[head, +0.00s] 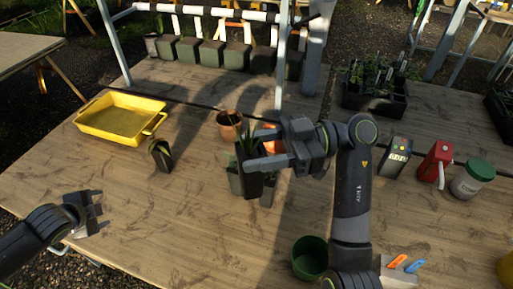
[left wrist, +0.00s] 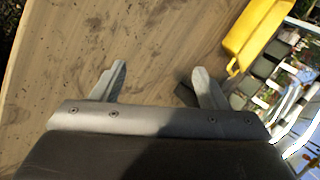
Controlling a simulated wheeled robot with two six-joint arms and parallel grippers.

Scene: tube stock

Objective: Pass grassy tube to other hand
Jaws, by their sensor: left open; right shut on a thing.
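My right gripper (head: 254,150) is shut on the grassy tube (head: 250,183), a dark square pot with spiky green leaves. It holds the tube roughly upright over the middle of the table; whether the base touches the table I cannot tell. My left gripper (head: 99,208) is open and empty over the table's left front part, well apart from the tube. The left wrist view shows its two spread fingers (left wrist: 157,85) with bare wood between them.
A green pot (head: 309,257) is at the front. The left front table is clear.

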